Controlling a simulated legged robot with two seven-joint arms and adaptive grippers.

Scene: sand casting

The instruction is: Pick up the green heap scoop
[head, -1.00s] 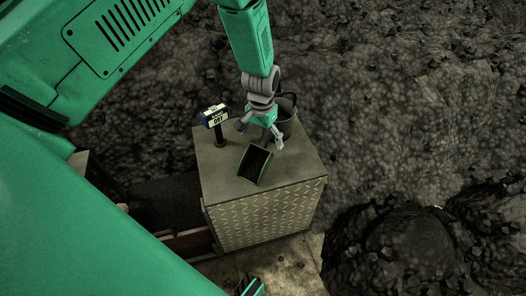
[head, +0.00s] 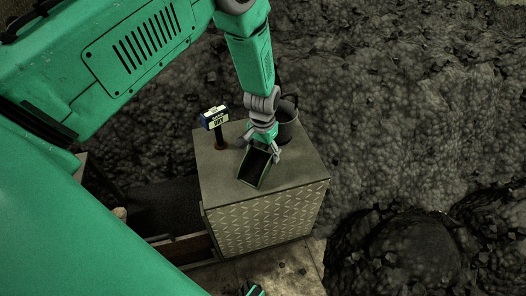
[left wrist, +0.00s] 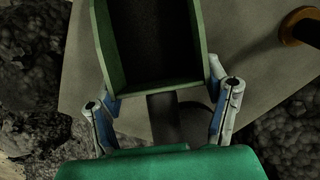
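The green scoop (head: 254,168) lies on top of a block-shaped stand, its dark open pan facing the front. In the left wrist view its pan (left wrist: 198,42) fills the top middle, and its dark handle (left wrist: 163,118) runs down between my fingers. My left gripper (head: 262,149) is at the scoop's handle end. It is open, with one finger on each side of the handle and a visible gap on both sides. The handle's far end is hidden by the gripper body. A small green and dark part, perhaps my right gripper (head: 254,289), shows at the bottom edge.
The stand (head: 268,218) has a patterned front. A grey bucket (head: 287,127) stands on it just behind my left gripper. Dark rubble surrounds the stand, with a mound at lower right.

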